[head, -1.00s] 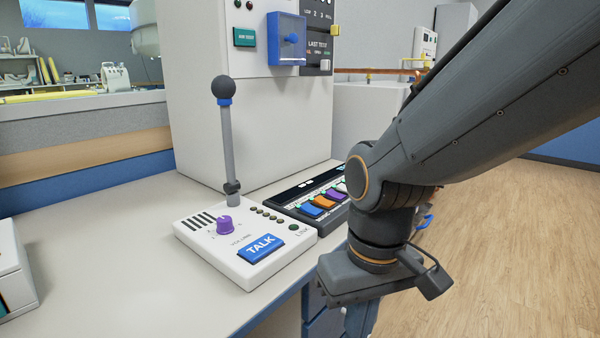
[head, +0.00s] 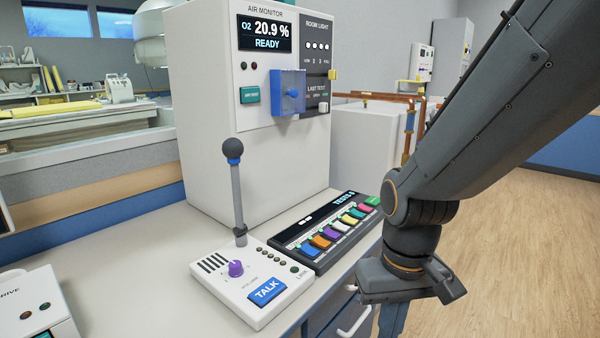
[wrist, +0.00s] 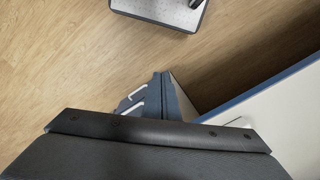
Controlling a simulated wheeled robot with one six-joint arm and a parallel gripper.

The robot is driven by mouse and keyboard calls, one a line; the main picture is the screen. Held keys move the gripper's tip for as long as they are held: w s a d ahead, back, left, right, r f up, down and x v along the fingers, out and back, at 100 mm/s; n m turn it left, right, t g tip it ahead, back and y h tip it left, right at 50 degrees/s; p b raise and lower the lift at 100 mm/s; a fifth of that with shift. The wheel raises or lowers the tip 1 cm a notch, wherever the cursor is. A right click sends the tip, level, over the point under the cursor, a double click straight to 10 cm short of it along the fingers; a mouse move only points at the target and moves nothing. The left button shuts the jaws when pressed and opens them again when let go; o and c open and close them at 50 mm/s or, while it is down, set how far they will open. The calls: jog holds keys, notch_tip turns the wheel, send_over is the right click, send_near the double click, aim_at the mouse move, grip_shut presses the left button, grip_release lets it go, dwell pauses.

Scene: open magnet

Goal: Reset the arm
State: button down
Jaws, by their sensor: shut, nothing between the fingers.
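My arm comes in from the upper right of the head view and bends down at the wrist. My gripper (head: 391,320) hangs below the wrist at the bottom edge, pointing down, shut and empty. It is beside the right front edge of the desk (head: 120,240), over the floor side. Its tips are partly cut off by the frame.
On the desk are a talk box (head: 250,290) with a tall microphone, a row of coloured test switches (head: 325,235) and the air monitor (head: 225,130). Drawer handles (head: 355,322) stick out near my gripper. Wooden floor (head: 520,230) at right is open.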

jog(key=s+d+r+m+p, duration=0.1)
jog(key=d+r+p, duration=0.3)
jog(key=r+p, duration=0.1)
jog(key=shift+d+p, duration=0.35)
jog(key=shift+p, duration=0.45)
